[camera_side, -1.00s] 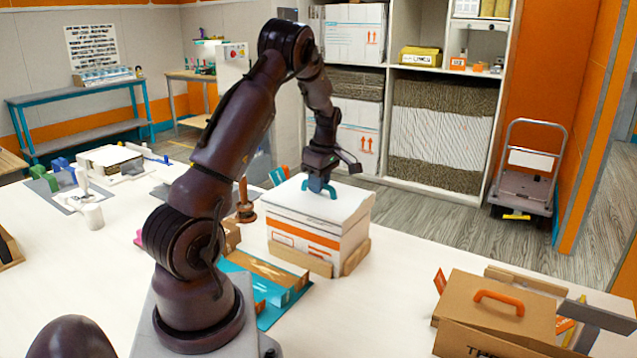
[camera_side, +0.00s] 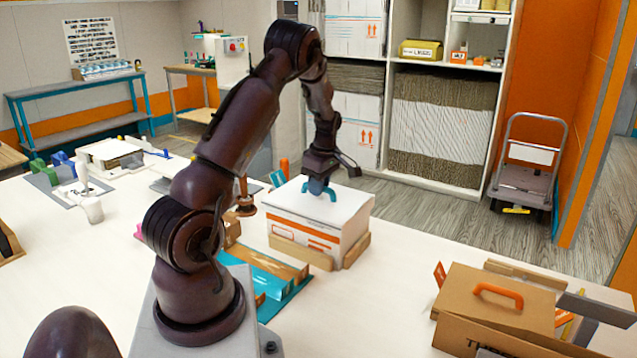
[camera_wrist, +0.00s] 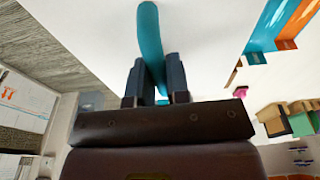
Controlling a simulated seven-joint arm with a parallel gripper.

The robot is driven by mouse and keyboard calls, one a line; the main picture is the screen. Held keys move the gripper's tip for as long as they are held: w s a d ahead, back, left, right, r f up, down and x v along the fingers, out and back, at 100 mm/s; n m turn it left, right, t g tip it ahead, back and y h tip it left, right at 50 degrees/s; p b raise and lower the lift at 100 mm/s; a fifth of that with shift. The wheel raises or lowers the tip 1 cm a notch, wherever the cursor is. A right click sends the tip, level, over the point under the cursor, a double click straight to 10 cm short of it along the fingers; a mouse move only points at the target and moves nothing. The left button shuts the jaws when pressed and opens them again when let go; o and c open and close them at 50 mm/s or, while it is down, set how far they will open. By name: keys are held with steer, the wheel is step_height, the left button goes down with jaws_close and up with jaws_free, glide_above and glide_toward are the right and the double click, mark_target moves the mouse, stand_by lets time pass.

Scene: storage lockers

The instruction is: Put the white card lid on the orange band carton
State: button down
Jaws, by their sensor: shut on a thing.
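The white card lid (camera_side: 293,199) sits over the top of the orange band carton (camera_side: 308,238), a white box with an orange stripe. The lid looks level and low on the carton, its front edge near the orange stripe. A teal handle (camera_side: 331,193) stands up from the lid. My gripper (camera_side: 319,188) is above the lid and shut on this handle. In the wrist view, both fingers (camera_wrist: 156,80) close on the teal handle (camera_wrist: 150,35), with the white lid top (camera_wrist: 95,30) behind it.
Wooden corner guides (camera_side: 300,250) stand around the carton's base. A teal tray with brown pieces (camera_side: 262,275) lies at front left. A brown box with an orange handle (camera_side: 497,300) is at the right. The table between is clear.

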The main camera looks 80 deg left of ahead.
mark_target(325, 187)
steer(key=shift+f, duration=0.55)
steer(key=c, duration=1)
jaws_free()
steer(key=r, duration=0.4)
steer(key=w+d+r, duration=0.1)
steer(key=r, duration=0.8)
steer(key=shift+w+d, duration=0.2)
